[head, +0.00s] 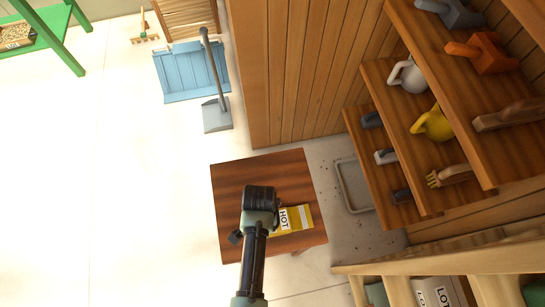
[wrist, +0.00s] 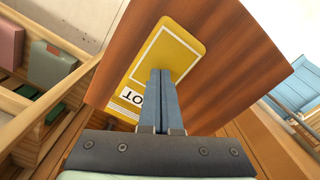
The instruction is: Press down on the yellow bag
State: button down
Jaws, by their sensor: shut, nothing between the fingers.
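The yellow bag (head: 293,220) lies flat on a small brown wooden table (head: 240,180) in the head view, with a white label reading "HOT". My arm and wrist cover its left part there. In the wrist view the yellow bag (wrist: 185,45) shows beyond my fingers, its label partly hidden by them. My gripper (wrist: 160,72) is shut and empty, its fingertips over the middle of the bag. I cannot tell whether the tips touch the bag.
Wooden shelves (head: 400,140) with tools and watering cans stand at the right. A grey tray (head: 354,186) lies on the floor beside the table. A grey dustpan (head: 216,115) and blue panel (head: 184,72) are behind it. The floor at left is clear.

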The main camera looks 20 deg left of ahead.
jog(key=shift+f, duration=0.3)
dwell(0.5)
jog(key=shift+s+f, duration=0.3)
jog(key=shift+f, duration=0.05)
dwell(2.2)
jog(key=shift+r, duration=0.15)
jog(key=shift+w+r+p, duration=0.25)
jog(key=shift+r+p, duration=0.7)
jog(key=shift+p, duration=0.15)
notch_tip(320, 180, up, 5)
jog(key=p, duration=0.5)
jog(key=shift+r, duration=0.15)
jog(key=shift+w, duration=0.15)
